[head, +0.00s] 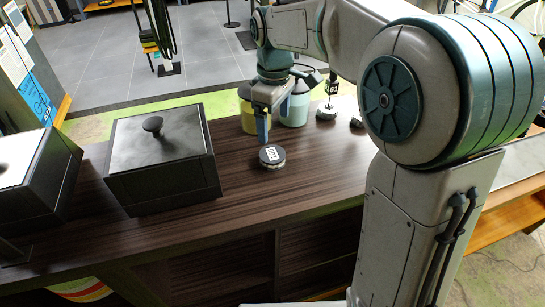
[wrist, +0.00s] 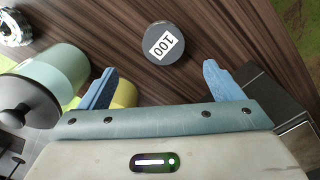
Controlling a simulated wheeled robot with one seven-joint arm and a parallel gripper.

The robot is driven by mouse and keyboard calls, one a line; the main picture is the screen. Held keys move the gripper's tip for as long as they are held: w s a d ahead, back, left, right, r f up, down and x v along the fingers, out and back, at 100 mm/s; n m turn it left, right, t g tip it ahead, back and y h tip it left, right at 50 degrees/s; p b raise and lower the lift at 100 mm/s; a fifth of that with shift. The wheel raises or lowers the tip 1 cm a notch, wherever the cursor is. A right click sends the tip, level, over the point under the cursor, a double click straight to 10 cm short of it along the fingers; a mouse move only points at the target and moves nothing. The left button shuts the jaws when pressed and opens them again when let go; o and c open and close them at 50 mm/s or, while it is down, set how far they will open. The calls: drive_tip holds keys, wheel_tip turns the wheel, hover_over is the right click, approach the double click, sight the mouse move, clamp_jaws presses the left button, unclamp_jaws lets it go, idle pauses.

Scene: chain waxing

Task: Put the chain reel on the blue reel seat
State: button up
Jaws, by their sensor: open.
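A low round dark piece (head: 271,155) with a white label lies on the brown wooden counter. Its lower rim looks light and rough in the head view, and it may be the chain reel. It also shows in the wrist view (wrist: 175,57), where the label reads 100. My gripper (head: 262,138) is open and empty, pointing down just above and behind this piece. In the wrist view the piece lies beyond the two blue fingertips (wrist: 158,72), centred between them and apart from both. I cannot make out a blue reel seat in either view.
A black lidded box (head: 160,160) stands left of the gripper, another further left. A teal jar (head: 296,105) and a yellow jar (head: 246,118) stand close behind the gripper. A silver toothed piece (head: 326,112) with an upright label lies to the right. The front counter (head: 250,205) is clear.

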hover_over(272, 153)
drive_tip(key=f, duration=0.5)
drive_tip(key=shift+w+d+f, duration=0.1)
drive_tip(key=shift+d, duration=0.1)
drive_tip(key=shift+a+f, duration=0.2)
drive_tip(key=shift+f, duration=2.45)
drive_tip(key=c, duration=1.2)
drive_tip(key=shift+c, duration=1.4)
drive_tip(key=shift+r, duration=0.15)
